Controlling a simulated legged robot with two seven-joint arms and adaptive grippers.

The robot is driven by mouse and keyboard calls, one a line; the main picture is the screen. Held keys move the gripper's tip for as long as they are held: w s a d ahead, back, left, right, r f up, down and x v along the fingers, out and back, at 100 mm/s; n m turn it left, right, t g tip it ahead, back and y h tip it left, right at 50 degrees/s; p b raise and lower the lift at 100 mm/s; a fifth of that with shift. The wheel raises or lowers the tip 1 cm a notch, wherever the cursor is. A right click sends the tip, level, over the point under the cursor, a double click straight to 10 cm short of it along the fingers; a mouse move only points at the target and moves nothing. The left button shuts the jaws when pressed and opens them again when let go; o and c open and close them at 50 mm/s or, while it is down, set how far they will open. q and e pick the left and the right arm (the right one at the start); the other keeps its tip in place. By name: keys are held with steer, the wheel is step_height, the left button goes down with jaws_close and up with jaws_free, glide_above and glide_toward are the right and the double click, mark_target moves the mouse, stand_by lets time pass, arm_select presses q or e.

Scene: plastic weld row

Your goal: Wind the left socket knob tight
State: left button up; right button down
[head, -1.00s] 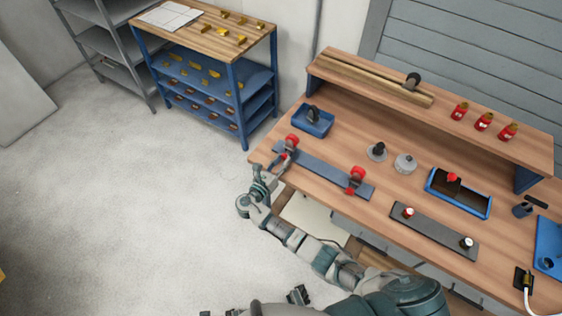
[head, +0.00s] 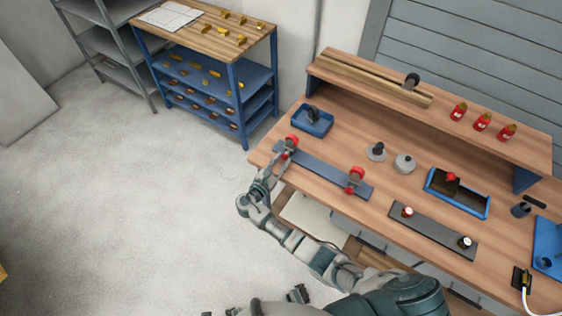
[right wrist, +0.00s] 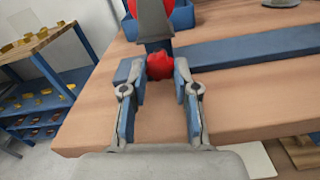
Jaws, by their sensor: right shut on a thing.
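The left socket (head: 293,140) stands at the left end of a blue-grey bar (head: 322,173) on the bench, with a red part on top. Its red knob (right wrist: 159,66) faces my right wrist camera, under a grey bracket. My right gripper (right wrist: 160,74) has one finger on each side of the knob and is shut on it. In the head view the right gripper (head: 279,165) reaches the socket from the front edge of the bench. A second red-topped socket (head: 356,178) stands at the bar's right end. A dark part at the bottom edge may be my left gripper (head: 298,293); its fingers are unclear.
A blue tray (head: 326,128) with a dark item lies behind the left socket. Grey round pieces (head: 404,164), a dark bar with two knobs (head: 435,231) and a blue bin (head: 430,190) lie to the right. Red bottles (head: 482,122) stand on the raised shelf.

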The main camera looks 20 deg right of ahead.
steer(key=shift+m, duration=1)
steer(key=c, duration=0.9)
jaws_free()
steer(key=shift+w, duration=0.1)
steer(key=shift+o, duration=0.2)
steer(key=shift+a, duration=0.1)
steer(key=v, duration=1.2)
